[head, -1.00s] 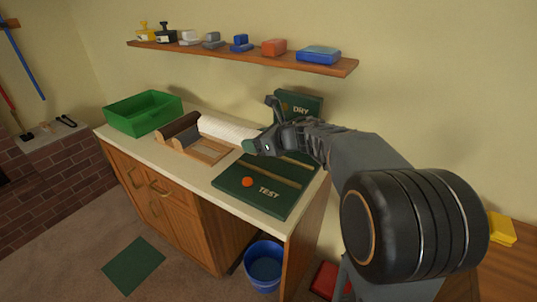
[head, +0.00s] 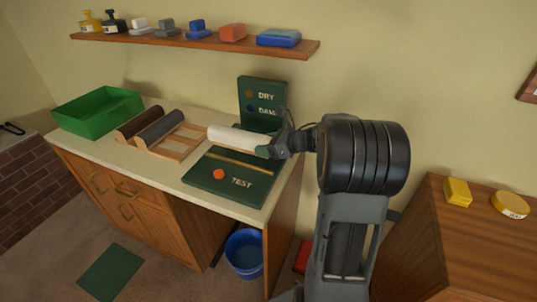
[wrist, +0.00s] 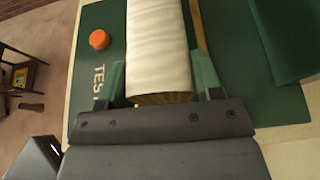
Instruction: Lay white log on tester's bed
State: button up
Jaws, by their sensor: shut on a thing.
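The white log (head: 238,139) is a pale cylinder with a light wood end. My gripper (head: 274,149) is shut on its right end. In the wrist view the log (wrist: 157,45) lies between the two green fingertips (wrist: 160,82) and points away from me. The tester (head: 215,185) is a green board marked TEST with an orange button (head: 218,174) and light rails across it. The log is over the tester's back part, roughly along the rails. I cannot tell whether it touches them. One rail (head: 245,162) shows in front of the log; the other is hidden.
A wooden rack (head: 180,148) with a brown log (head: 138,124) and a grey log (head: 161,128) stands left of the tester. A green DRY sign box (head: 262,98) stands behind. A green bin (head: 98,110) is at the far left. A shelf (head: 200,42) hangs above.

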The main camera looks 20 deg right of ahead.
jog(key=shift+d+f, duration=0.25)
jog(key=shift+f, duration=0.05)
jog(key=shift+d+f, duration=0.2)
jog(key=shift+f, duration=1.45)
jog(key=shift+f+b, duration=0.2)
jog(key=shift+b, duration=0.15)
jog(key=o, duration=0.9)
jog(key=shift+s, duration=0.1)
jog(key=shift+r, duration=0.1)
